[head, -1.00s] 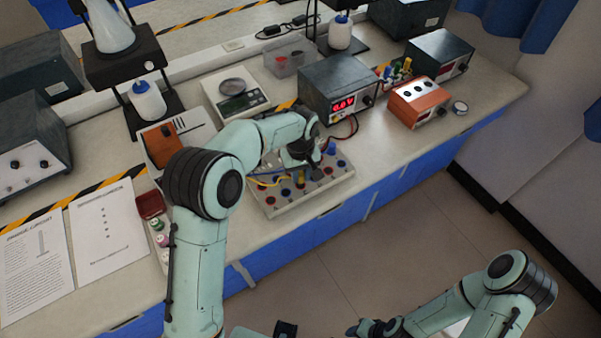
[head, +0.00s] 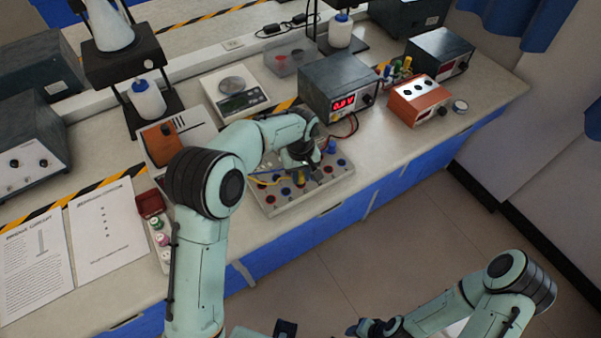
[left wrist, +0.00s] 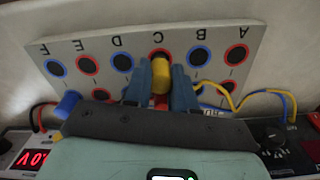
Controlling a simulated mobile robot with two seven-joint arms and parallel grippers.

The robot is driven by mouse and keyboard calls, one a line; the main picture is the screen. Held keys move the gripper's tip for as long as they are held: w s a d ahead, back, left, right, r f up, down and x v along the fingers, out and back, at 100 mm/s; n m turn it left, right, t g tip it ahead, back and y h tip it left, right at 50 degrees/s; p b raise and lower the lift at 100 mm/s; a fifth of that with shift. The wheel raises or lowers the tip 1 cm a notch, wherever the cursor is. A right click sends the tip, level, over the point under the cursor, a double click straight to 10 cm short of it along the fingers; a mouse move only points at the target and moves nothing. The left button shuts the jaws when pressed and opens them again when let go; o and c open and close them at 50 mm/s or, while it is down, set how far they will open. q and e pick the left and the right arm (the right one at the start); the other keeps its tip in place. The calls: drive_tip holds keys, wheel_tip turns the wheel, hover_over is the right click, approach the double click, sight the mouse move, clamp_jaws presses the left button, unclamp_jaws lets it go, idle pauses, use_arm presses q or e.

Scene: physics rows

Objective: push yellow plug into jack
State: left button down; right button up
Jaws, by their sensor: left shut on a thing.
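The jack board (left wrist: 205,77) is a pale panel with two rows of red- and blue-ringed jacks lettered A to F. It also shows in the head view (head: 325,190) near the bench's front edge. My left gripper (left wrist: 160,92) is over the board with its blue fingers shut on the yellow plug (left wrist: 160,78). In the left wrist view the plug is in column C, just below the red-ringed upper jack (left wrist: 160,53). The plug's tip is hidden, so I cannot tell whether it is in a jack. My right gripper (head: 368,328) is low in the head view, away from the bench.
A blue plug (left wrist: 68,103) stands at the board's edge, with yellow, blue and red leads around. A power supply (head: 338,85) with a red display stands behind the board. An orange box (head: 418,101) is to the right. Bench between them is partly free.

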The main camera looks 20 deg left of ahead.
use_arm(q)
drive_tip(key=shift+f, duration=0.75)
use_arm(e)
drive_tip(key=shift+s+f, duration=0.2)
drive_tip(key=shift+f, duration=0.15)
idle(0.3)
use_arm(q)
drive_tip(key=shift+c, duration=2.3)
unclamp_jaws()
drive_tip(key=shift+r+p, duration=1.3)
drive_tip(key=shift+r, duration=2)
use_arm(e)
drive_tip(key=w+r, duration=0.1)
drive_tip(key=r, duration=0.1)
drive_tip(key=w+r, duration=0.2)
use_arm(q)
drive_tip(key=shift+f, duration=0.1)
use_arm(e)
drive_tip(key=shift+s, duration=0.1)
